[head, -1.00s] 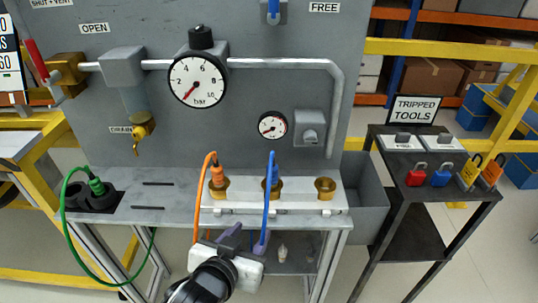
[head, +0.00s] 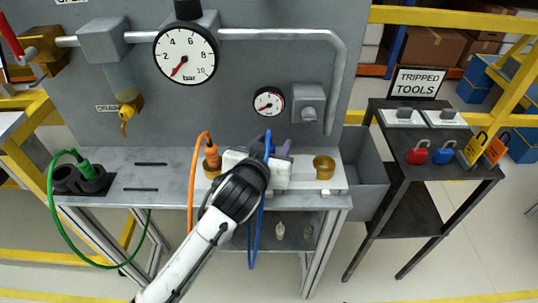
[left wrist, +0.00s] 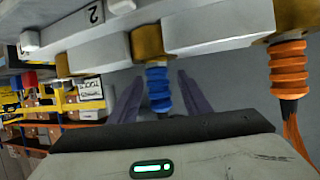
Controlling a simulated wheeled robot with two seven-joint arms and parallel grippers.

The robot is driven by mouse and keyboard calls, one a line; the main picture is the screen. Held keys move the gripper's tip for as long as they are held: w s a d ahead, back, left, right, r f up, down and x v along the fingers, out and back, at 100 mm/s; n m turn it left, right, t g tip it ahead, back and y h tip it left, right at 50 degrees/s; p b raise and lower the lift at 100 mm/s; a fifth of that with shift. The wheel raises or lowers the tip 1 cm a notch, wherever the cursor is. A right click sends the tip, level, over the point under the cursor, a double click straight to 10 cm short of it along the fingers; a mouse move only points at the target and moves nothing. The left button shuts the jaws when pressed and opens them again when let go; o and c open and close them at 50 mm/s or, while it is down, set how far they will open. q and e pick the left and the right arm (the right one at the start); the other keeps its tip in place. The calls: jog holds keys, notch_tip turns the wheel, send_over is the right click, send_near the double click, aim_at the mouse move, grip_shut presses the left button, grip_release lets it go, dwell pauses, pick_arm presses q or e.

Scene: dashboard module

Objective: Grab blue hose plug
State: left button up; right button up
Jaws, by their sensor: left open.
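The blue hose plug (left wrist: 158,90) sits in a brass socket (left wrist: 148,42) in the left wrist view. My left gripper (left wrist: 158,98) is open, with one purple finger on each side of the plug. I see no clear contact between fingers and plug. In the head view my left gripper (head: 268,142) covers the plug and its socket, and the blue hose (head: 254,235) hangs down below it. My right gripper is not in view.
An orange plug (head: 211,156) stands in the socket just left of my gripper. An empty brass socket (head: 324,167) is to the right. A green plug (head: 87,168) is at the far left. The grey panel (head: 230,110) with gauges rises behind.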

pick_arm(q)
jog(key=shift+w+d+f, duration=0.15)
jog(key=shift+w+f, duration=0.05)
jog(key=shift+w, duration=0.3)
